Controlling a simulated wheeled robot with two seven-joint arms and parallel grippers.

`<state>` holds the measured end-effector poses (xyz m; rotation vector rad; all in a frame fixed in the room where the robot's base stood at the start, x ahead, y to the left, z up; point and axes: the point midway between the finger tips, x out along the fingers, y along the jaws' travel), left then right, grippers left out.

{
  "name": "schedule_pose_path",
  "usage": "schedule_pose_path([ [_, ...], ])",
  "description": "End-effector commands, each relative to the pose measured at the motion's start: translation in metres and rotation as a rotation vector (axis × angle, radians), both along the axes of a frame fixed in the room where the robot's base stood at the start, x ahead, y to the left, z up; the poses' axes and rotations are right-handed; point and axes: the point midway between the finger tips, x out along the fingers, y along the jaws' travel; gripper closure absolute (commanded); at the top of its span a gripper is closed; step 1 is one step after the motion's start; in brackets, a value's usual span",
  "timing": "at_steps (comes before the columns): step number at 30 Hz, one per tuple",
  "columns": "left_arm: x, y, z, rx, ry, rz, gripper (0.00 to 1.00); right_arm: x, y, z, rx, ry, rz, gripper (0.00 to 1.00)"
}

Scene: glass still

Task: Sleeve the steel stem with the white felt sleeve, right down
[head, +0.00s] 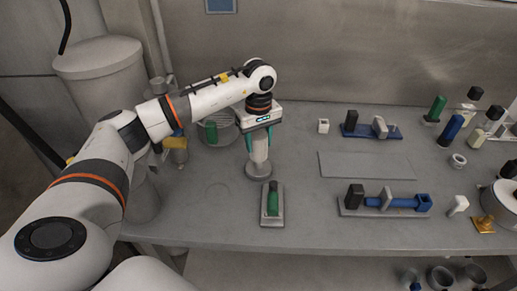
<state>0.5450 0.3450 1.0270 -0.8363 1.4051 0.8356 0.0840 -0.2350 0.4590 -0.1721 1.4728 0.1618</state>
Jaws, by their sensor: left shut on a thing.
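My left gripper (259,145) points down with its teal fingers on either side of the white felt sleeve (259,150) and is shut on it. The sleeve is upright, directly above a round grey base (258,171) on the bench. The steel stem itself does not show; the sleeve and fingers cover the place above the base. I cannot tell exactly how far down the sleeve sits. My right gripper is not in view.
A blue fixture (353,133) and a grey tray with a blue bar (402,203) are to the right. A flat grey plate (365,165) lies between them.

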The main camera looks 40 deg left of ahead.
Motion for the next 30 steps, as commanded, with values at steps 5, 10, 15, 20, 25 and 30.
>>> schedule_pose_path([
  [5, 0.000, 0.000, -0.003, 0.000, 0.000, 0.000, 0.83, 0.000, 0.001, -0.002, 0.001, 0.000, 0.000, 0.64],
  [10, 0.000, 0.000, -0.005, 0.000, 0.000, 0.000, 0.83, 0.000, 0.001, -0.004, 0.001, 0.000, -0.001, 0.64],
  [15, 0.000, 0.000, -0.007, 0.000, 0.000, 0.000, 0.83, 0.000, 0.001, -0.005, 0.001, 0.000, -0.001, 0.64],
  [20, 0.000, 0.000, -0.009, 0.000, 0.000, 0.000, 0.83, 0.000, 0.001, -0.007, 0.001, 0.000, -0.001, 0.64],
  [25, 0.000, 0.000, -0.011, 0.000, 0.000, 0.000, 0.83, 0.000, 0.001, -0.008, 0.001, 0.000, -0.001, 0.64],
  [30, 0.000, 0.000, -0.013, 0.000, 0.000, 0.000, 0.83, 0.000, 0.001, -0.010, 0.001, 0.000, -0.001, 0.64],
])
